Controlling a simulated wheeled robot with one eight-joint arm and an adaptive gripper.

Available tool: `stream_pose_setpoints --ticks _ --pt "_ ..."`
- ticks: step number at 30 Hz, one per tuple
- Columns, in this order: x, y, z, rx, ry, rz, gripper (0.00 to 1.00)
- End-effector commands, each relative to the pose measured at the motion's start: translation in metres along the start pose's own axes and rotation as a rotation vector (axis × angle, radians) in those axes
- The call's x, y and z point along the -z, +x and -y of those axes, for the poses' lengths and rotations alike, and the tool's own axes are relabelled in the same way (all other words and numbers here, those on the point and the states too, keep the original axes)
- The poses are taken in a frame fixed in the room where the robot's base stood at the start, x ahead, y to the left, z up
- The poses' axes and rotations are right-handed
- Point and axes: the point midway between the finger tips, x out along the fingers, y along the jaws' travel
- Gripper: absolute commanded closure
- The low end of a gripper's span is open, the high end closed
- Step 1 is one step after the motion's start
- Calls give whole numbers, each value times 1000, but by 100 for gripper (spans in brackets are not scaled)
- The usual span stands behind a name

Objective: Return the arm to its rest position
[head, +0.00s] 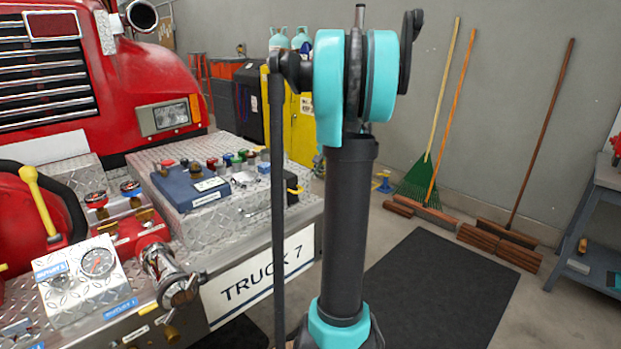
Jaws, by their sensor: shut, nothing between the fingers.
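My arm stands upright through the middle of the head view, with teal joints and a dark grey link between them. A thin dark rod hangs beside it on the left. My gripper is not in view, so its fingers and surroundings are hidden. The arm hides part of the bumper's right end and the wall behind it.
The red truck (165,75) and its diamond-plate bumper (240,225), with a gauge panel (85,275) and a blue control box (190,190), fill the left. A dark floor mat (440,290) lies clear at right. Brooms and a rake (418,182) lean on the wall; a grey workbench (590,205) stands far right.

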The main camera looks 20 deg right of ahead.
Motion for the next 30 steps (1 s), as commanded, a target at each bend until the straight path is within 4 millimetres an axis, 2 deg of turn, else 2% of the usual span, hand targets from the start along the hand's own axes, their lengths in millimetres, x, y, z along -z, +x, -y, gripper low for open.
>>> stream_pose_setpoints --ticks 5,8,11,13,17,21,25,27,30 --pt "-1 -5 -1 0 -1 0 100" --pt "-11 -4 -3 -7 -28 3 100" --pt "-46 -1 -13 -28 -119 12 100" --pt "-82 0 -27 -52 -224 21 100" --pt "-158 2 -68 -104 -467 39 100" --pt "-229 1 -126 -153 -736 58 100" --pt "-277 -2 -182 -191 -964 74 100" --pt "-295 -3 -209 -207 -1064 80 100" --pt "-311 -5 -238 -224 -1172 86 100"
